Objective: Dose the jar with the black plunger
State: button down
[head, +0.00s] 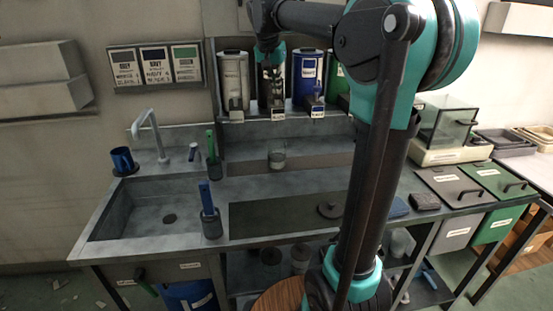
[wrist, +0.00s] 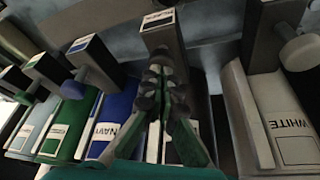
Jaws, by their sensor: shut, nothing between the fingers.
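The black dispenser (head: 264,98) stands on the back shelf between the white and navy dispensers. Its labelled dark block (wrist: 160,32) shows in the wrist view, above my fingertips. My gripper (head: 271,72) is in front of this dispenser, and its closed fingers also show in the wrist view (wrist: 161,75). They are shut and empty, at or very close to the block. The black plunger itself is hidden behind the fingers, so I cannot tell whether they touch it.
A white dispenser (head: 234,75) and a navy dispenser (head: 307,72) flank the black one closely. A green dispenser (head: 341,90) is partly behind my arm. A sink (head: 165,215), a tap (head: 152,130) and a blue-handled tool (head: 207,200) are at left. A glass-sided case (head: 443,125) is at right.

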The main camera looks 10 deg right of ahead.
jog(key=shift+r, duration=1.75)
notch_tip(320, 180, up, 6)
dwell(0.4)
